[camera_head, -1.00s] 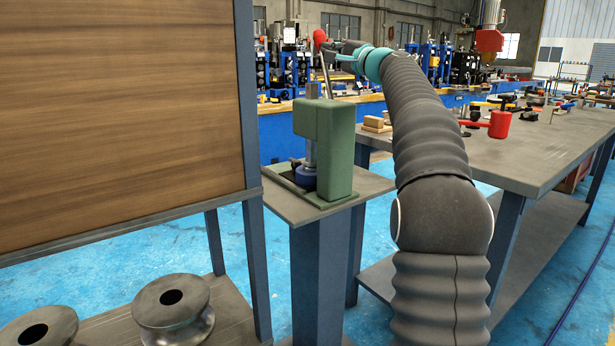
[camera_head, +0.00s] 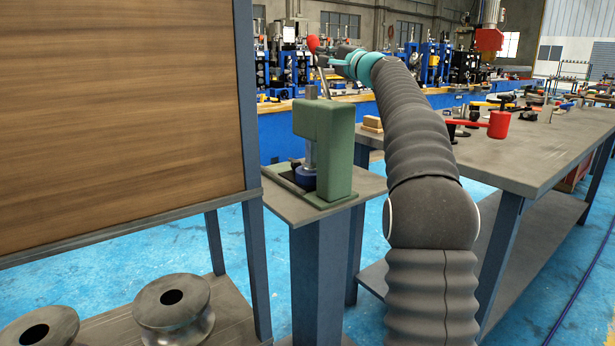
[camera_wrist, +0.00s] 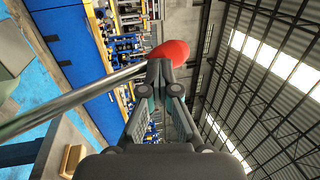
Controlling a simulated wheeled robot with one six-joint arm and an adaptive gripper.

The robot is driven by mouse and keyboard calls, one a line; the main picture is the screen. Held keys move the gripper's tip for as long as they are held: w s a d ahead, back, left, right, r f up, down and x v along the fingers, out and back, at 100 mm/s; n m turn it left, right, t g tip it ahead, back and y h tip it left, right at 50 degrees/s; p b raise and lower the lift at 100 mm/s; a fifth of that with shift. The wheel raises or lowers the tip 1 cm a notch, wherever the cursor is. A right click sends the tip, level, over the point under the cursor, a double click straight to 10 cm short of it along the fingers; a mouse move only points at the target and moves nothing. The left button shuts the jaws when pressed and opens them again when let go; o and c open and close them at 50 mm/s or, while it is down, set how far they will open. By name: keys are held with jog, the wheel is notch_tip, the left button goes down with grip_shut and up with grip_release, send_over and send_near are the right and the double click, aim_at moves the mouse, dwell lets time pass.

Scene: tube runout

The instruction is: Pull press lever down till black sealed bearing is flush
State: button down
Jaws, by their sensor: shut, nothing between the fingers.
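The green press (camera_head: 340,150) stands on a small pedestal table. Its lever (camera_head: 323,86) rises from the top and leans left, ending in a red knob (camera_head: 313,44). My gripper (camera_head: 324,60) is beside the lever just below the knob. In the wrist view my gripper (camera_wrist: 160,68) is shut and empty, its fingertips against or very near the red knob (camera_wrist: 172,52); the lever rod (camera_wrist: 75,97) runs to the lower left. Under the press's ram sits a blue round part (camera_head: 305,174). I cannot make out the black bearing or whether it is flush.
A wooden panel (camera_head: 120,110) on a dark frame closes off the left. Spool-like metal rollers (camera_head: 172,305) lie on a low shelf. A grey workbench (camera_head: 540,150) with a red mallet (camera_head: 499,124) is on the right. The blue floor between is clear.

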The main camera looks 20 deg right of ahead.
jog(key=shift+w+a+f, duration=0.1)
jog(key=shift+w+f, duration=0.05)
jog(key=shift+w, duration=0.15)
jog(key=shift+w+a+f, duration=0.15)
jog(key=shift+w, duration=0.15)
jog(key=shift+w+a+f+p, duration=0.3)
jog(key=shift+w, duration=0.4)
jog(key=shift+w+a+f+p, duration=0.25)
jog(key=shift+w+p, duration=0.05)
jog(key=shift+w, duration=0.35)
jog(key=shift+s+d+f+b, duration=0.1)
jog(key=shift+s+f+b, duration=0.1)
jog(key=shift+s+b, duration=0.3)
jog(key=b+v, duration=0.2)
jog(key=b, duration=0.1)
jog(key=shift+s+d+f, duration=0.1)
jog(key=shift+s+d, duration=0.1)
jog(key=shift+s, duration=0.25)
jog(key=shift+d, duration=0.1)
